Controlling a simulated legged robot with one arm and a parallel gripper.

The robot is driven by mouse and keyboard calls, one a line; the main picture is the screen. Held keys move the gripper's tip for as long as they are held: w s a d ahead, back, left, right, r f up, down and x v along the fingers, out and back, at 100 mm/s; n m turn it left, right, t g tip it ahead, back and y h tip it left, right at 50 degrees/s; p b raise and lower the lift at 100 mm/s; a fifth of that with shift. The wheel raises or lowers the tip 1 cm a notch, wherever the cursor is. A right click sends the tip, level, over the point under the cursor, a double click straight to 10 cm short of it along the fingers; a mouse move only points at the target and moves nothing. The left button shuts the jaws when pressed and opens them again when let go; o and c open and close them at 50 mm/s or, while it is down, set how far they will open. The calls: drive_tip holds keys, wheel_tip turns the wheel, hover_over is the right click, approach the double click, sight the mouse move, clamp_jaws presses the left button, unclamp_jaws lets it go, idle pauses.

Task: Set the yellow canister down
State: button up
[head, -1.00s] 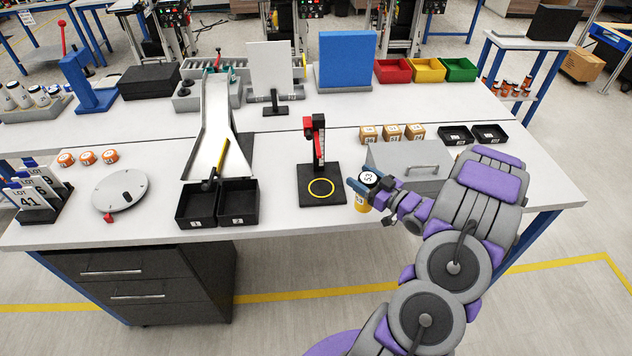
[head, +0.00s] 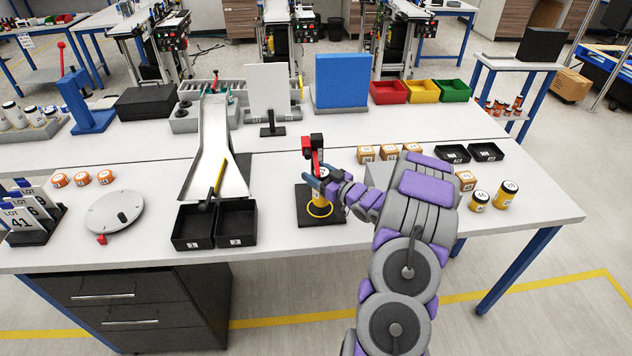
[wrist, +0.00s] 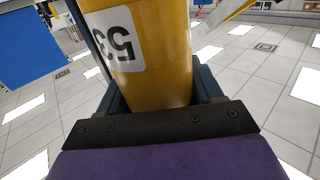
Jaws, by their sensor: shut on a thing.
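The yellow canister (head: 319,197) is upright in my gripper (head: 318,182), over the black base plate (head: 336,215) of the small red-and-black stand (head: 313,150). The yellow ring (head: 320,212) on the plate shows around the canister's lower end. I cannot tell whether the canister touches the plate. In the wrist view the canister (wrist: 165,60) fills the space between the fingers, with its white label 53 upside down. My fingers hide part of the canister in the head view.
Two black trays (head: 214,225) stand left of the plate. Two other yellow-sided canisters (head: 480,200) (head: 507,194) and several tan boxes (head: 387,152) stand to the right. The red upright of the stand rises close behind my gripper. Bare table lies along the front edge.

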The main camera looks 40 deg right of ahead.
drive_tip(key=shift+w, duration=0.5)
drive_tip(key=f, duration=0.2)
drive_tip(key=f+b, duration=0.1)
drive_tip(key=shift+d+f, duration=0.3)
drive_tip(key=shift+f, duration=0.05)
drive_tip(key=shift+a+r, duration=0.1)
drive_tip(key=shift+r, duration=0.05)
drive_tip(key=shift+a, duration=0.1)
drive_tip(key=o, duration=1.4)
drive_tip(key=shift+a, duration=0.1)
drive_tip(key=shift+c, duration=0.2)
drive_tip(key=shift+o, duration=1.2)
drive_tip(key=shift+d, duration=0.2)
